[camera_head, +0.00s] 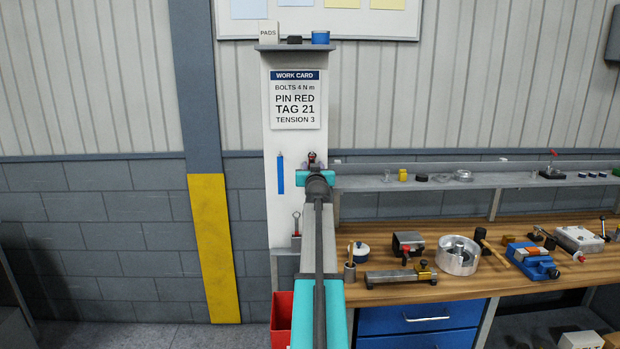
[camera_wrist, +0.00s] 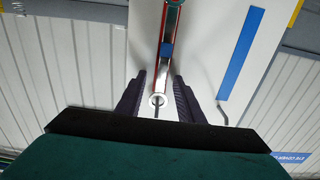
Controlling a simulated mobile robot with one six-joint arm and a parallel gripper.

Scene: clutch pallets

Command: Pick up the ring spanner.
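The ring spanner (camera_wrist: 158,99) shows in the wrist view as a slim grey tool with a ring end. My gripper (camera_wrist: 158,91) is open, with one dark finger on each side of the ring end and gaps visible. In the head view my gripper (camera_head: 312,163) is at the panel, and my arm and wrist hide most of the spanner there. Whether the fingers surround it in depth I cannot tell.
The white panel (camera_head: 270,205) carries a work card (camera_head: 295,99) and a blue strip (camera_head: 281,177) beside the spanner. A red bin (camera_head: 281,320) is below. The cluttered wooden bench (camera_head: 400,294) lies right.

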